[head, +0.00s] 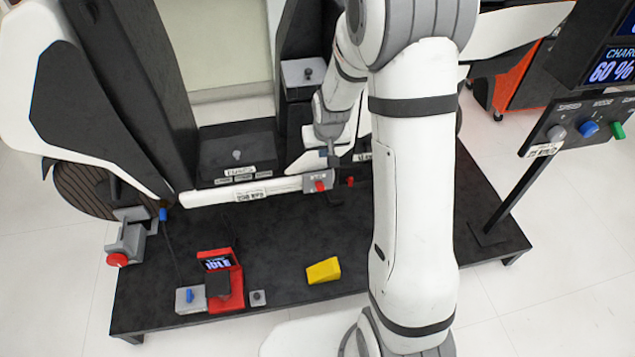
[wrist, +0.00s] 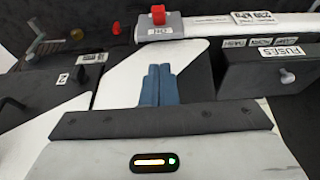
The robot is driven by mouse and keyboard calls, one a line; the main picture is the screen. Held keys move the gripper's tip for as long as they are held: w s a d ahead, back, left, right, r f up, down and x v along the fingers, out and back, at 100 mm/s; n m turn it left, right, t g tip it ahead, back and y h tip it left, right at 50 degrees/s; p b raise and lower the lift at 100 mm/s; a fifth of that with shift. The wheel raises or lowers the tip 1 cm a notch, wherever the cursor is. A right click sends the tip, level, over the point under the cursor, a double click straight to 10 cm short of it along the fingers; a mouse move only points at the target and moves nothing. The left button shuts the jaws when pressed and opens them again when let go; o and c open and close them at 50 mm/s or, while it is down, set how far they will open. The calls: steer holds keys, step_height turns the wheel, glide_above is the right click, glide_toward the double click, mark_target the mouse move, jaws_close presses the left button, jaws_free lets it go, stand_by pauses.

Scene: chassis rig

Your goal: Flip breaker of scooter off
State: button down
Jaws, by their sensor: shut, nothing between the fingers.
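The scooter (head: 130,85) is a white and black body standing on a dark platform. A red breaker lever (head: 320,186) sits on a small grey block at the end of a white bar low on the scooter. In the wrist view the red lever (wrist: 158,15) stands up from its grey block, which carries a small white label reading ON or NO. My gripper (head: 333,160) is just behind the block in the head view. In the wrist view my gripper (wrist: 158,75) has its blue-grey fingers together and empty, pointing toward the block with a gap between.
A dark fuse box (wrist: 270,75) with a pale knob is right of the fingers. A yellow wedge (head: 323,270) and a red unit (head: 222,280) showing IDLE are on the platform (head: 280,235). A post with a knob panel (head: 580,125) stands at right.

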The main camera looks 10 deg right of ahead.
steer(key=x, duration=0.2)
steer(key=shift+w+f, duration=0.15)
steer(key=shift+f, duration=0.05)
steer(key=b, duration=0.3)
glide_above(321, 185)
steer(key=f, duration=0.9)
steer(key=shift+w+a+f, duration=0.15)
steer(key=shift+w+f, duration=0.2)
steer(key=shift+f, duration=0.05)
steer(key=shift+s+f+b, duration=0.2)
steer(key=shift+s+f, duration=0.1)
steer(key=shift+f, duration=0.25)
steer(key=shift+s+f+b, duration=0.2)
steer(key=shift+s+f, duration=0.05)
steer(key=shift+f, duration=0.25)
steer(key=shift+s+f, duration=0.25)
steer(key=shift+f, duration=0.25)
steer(key=shift+s+f+b, duration=0.1)
steer(key=shift+f+b, duration=0.05)
steer(key=shift+b, duration=0.15)
